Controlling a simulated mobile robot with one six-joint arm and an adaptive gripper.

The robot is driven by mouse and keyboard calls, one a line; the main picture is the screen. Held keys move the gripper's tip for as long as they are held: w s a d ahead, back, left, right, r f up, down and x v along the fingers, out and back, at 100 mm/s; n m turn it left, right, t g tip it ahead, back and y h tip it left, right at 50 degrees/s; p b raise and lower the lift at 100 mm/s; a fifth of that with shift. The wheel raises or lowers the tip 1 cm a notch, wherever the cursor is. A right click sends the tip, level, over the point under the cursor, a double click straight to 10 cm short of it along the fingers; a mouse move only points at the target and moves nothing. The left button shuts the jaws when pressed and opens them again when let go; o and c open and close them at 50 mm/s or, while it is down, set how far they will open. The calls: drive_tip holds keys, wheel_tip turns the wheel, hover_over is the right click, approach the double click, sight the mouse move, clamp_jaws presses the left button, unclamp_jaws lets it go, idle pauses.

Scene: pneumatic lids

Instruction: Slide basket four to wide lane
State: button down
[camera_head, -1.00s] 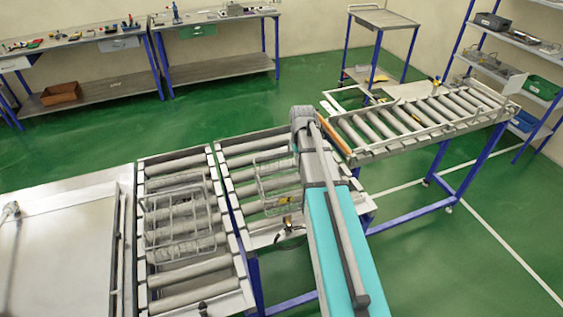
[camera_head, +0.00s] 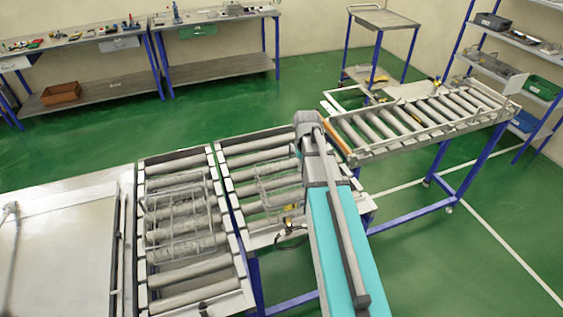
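A wire basket (camera_head: 181,222) sits on the rollers of the left lane. A second wire basket (camera_head: 270,186) stands on the rollers of the middle lane, its right side partly hidden behind my arm. I cannot read a number on either basket. My gripper (camera_head: 291,236) seems to be the small dark part beside my arm, near the front end of the middle lane and close to that basket. Its fingers are too small and hidden to show whether they are open or touch the basket.
A third roller lane (camera_head: 420,118) with rails stands at the right, apart from the other two. A flat metal-topped table (camera_head: 60,250) adjoins the left lane. Workbenches (camera_head: 215,75) line the back wall, and a shelf rack (camera_head: 520,65) stands far right. Green floor lies open between.

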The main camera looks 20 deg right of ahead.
drive_tip(key=c, duration=0.7)
unclamp_jaws()
drive_tip(key=shift+o, duration=0.2)
drive_tip(key=shift+r, duration=0.1)
drive_tip(key=shift+r+p, duration=3.95)
drive_tip(key=shift+p, duration=0.1)
drive_tip(key=shift+f, duration=0.2)
wheel_tip(320, 180, down, 8)
drive_tip(key=b, duration=0.8)
drive_tip(key=shift+r, duration=0.15)
drive_tip(key=shift+w+f+b, duration=0.1)
drive_tip(key=shift+f+b, duration=0.1)
drive_tip(key=shift+b, duration=0.1)
drive_tip(key=w, duration=1.5)
drive_tip(key=shift+r, duration=0.25)
drive_tip(key=shift+r+p, duration=0.15)
drive_tip(key=shift+p, duration=0.25)
